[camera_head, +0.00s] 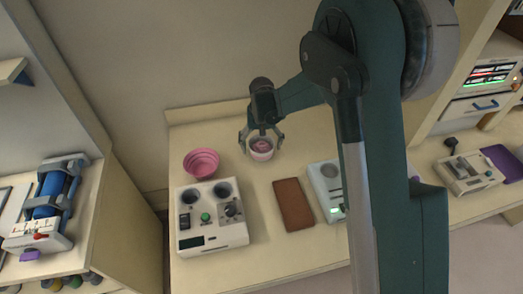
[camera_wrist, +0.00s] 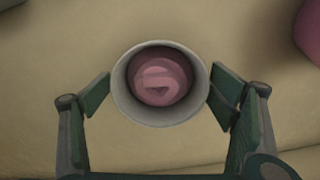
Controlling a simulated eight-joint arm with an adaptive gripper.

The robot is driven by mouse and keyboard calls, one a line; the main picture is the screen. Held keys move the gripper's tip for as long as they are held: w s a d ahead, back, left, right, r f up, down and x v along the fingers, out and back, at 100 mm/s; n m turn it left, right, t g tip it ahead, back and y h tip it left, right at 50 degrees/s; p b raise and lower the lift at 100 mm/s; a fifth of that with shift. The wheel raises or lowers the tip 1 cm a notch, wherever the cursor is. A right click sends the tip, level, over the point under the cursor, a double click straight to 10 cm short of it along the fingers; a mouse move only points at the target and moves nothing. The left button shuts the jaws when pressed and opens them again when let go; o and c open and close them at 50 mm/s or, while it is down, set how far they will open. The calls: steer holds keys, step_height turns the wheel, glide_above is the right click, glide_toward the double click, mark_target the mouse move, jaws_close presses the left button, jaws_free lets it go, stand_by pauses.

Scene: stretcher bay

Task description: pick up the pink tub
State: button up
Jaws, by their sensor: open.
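A round pink object (camera_wrist: 160,78), apparently the pink tub, sits inside a white round cup (camera_wrist: 118,85), with the cup's pale rim all around it. In the head view the pink object (camera_head: 261,145) and the white cup (camera_head: 261,156) are near the back of the counter. My gripper (camera_wrist: 161,97) is open, with one finger on each side of the cup. The pink object's lower part is hidden in the cup.
A pink bowl (camera_head: 201,162) stands left of the cup; its edge shows in the wrist view (camera_wrist: 310,30). In front are a white device with two wells (camera_head: 212,236), a brown pad (camera_head: 293,204) and another white device (camera_head: 326,190). The wall is close behind.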

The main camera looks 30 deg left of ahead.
stand_by(0.3)
steer(key=c, duration=0.9)
steer(key=shift+r, duration=5.05)
